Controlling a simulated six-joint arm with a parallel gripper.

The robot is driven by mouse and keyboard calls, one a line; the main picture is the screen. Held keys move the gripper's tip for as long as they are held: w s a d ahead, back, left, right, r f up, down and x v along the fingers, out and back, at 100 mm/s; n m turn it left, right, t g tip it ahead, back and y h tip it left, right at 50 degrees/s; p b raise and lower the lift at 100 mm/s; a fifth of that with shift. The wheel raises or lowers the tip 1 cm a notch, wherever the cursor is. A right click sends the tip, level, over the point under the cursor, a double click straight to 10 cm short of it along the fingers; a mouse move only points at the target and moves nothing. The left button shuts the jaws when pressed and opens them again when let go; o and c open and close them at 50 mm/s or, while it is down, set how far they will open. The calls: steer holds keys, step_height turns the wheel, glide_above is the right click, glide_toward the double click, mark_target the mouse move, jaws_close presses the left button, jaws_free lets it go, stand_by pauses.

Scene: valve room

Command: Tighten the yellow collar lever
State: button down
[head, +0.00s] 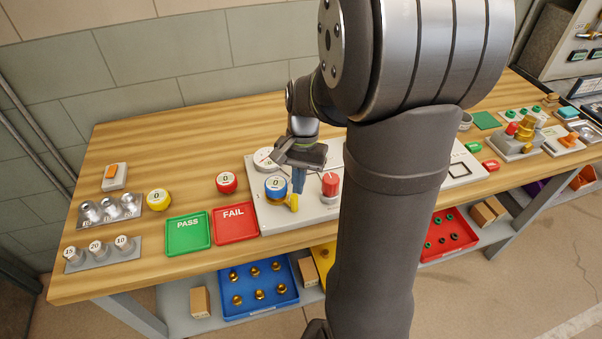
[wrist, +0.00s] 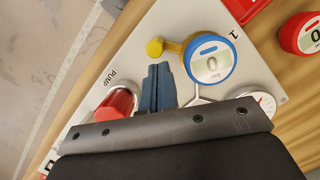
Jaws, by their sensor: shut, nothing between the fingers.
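The yellow collar lever (wrist: 158,47) juts from the base of a blue-rimmed gauge (wrist: 209,60) on the white panel. In the head view the lever (head: 292,202) points toward the front right of the blue gauge (head: 276,188). My gripper (wrist: 158,68) is shut and empty, its blue fingers together just beside the lever, between it and the red pump knob (wrist: 115,104). In the head view my gripper (head: 299,185) is low over the panel, right of the blue gauge. I cannot tell whether the fingers touch the lever.
The red knob (head: 330,184) stands close on the right of my gripper. A white dial (head: 264,158) is behind the blue gauge. A red gauge (head: 226,182), a yellow gauge (head: 159,199), the green PASS tray (head: 188,234) and the red FAIL tray (head: 235,222) are to the left.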

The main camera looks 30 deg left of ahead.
mark_target(291, 196)
steer(key=shift+s+d+m, duration=0.1)
steer(key=shift+s+m, duration=0.35)
steer(key=shift+m, duration=0.35)
steer(key=shift+s+m+y, duration=0.4)
steer(key=shift+m, duration=0.4)
steer(key=s+m, duration=0.1)
steer(key=m, duration=0.1)
steer(key=shift+s+m+y, duration=0.15)
steer(key=shift+m+y, duration=0.15)
steer(key=s+m, duration=0.1)
steer(key=m, duration=0.1)
steer(key=s+a+m+y, duration=0.1)
steer(key=m, duration=0.1)
steer(key=shift+a+m+t, duration=0.15)
steer(key=shift+m+t, duration=0.15)
steer(key=shift+m, duration=0.1)
steer(key=shift+s+a, duration=0.1)
steer(key=shift+s, duration=0.05)
steer(key=shift+s+a, duration=0.1)
steer(key=shift+a, duration=0.05)
steer(key=shift+s+a, duration=0.1)
